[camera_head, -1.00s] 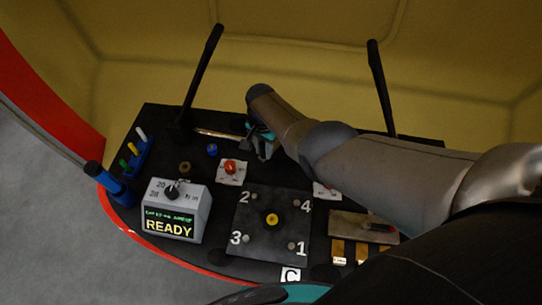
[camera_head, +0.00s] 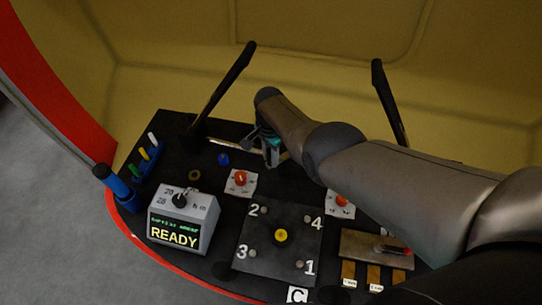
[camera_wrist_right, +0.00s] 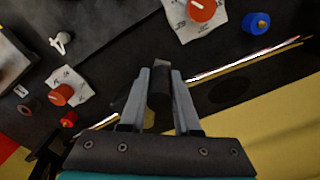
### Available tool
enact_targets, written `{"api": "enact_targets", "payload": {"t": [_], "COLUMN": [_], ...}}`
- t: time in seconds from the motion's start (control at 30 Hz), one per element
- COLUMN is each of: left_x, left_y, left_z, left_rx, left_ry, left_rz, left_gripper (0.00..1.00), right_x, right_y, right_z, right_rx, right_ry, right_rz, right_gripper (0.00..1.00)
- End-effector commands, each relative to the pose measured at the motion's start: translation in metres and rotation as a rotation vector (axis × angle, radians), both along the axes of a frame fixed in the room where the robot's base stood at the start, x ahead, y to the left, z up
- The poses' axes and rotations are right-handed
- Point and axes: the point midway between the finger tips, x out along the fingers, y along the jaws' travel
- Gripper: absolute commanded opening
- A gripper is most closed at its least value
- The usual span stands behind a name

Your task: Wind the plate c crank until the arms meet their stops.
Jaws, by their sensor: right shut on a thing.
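My right gripper (camera_head: 271,157) is at the back middle of the dark console, behind the plate with the C label. In the right wrist view its two fingers (camera_wrist_right: 161,76) are closed around a dark, round-ended handle (camera_wrist_right: 160,97), seemingly the crank's knob. The rest of the crank is mostly hidden by the gripper. Two long black arms rise from the back of the console: the left arm (camera_head: 222,88) leans right, and the right arm (camera_head: 390,102) leans slightly left. Plate C (camera_head: 257,262) carries a yellow centre and numbered studs 1 to 3 and 4. My left gripper is out of view.
A grey box reading READY (camera_head: 184,223) stands at the left front. Red knobs (camera_head: 240,178) on white cards sit beside plate C. A blue knob (camera_head: 223,159) is left of my gripper. A yellow wall (camera_head: 310,80) closes the back.

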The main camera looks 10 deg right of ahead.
Motion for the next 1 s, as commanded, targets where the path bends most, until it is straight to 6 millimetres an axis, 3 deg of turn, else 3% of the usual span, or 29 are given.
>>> {"api": "enact_targets", "payload": {"t": [0.03, 0.2, 0.23, 0.47, 0.83, 1.0], "left_x": [0.0, 0.0, -0.001, -0.001, -0.001, -0.001], "left_y": [0.001, 0.001, 0.001, 0.001, 0.001, 0.001], "left_z": [0.0, 0.0, 0.0, 0.0, 0.002, 0.015], "left_rx": [0.001, 0.001, 0.001, 0.001, 0.001, 0.002], "left_ry": [0.001, 0.001, 0.001, 0.002, 0.002, 0.002], "left_rz": [0.0, -0.001, -0.001, -0.001, 0.0, 0.0], "left_gripper": [0.77, 0.77, 0.77, 0.77, 0.77, 0.77], "right_x": [0.013, 0.013, 0.013, 0.013, 0.011, 0.01], "right_y": [0.003, 0.003, 0.003, 0.002, 0.001, 0.002], "right_z": [0.007, 0.007, 0.007, 0.007, 0.008, 0.022], "right_rx": [0.008, 0.008, 0.008, 0.006, 0.004, 0.005], "right_ry": [-0.043, -0.043, -0.043, -0.043, -0.036, -0.035], "right_rz": [0.003, 0.004, 0.004, 0.003, 0.002, 0.002], "right_gripper": [0.0, 0.0, 0.33, 0.59, 0.6, 0.6]}}
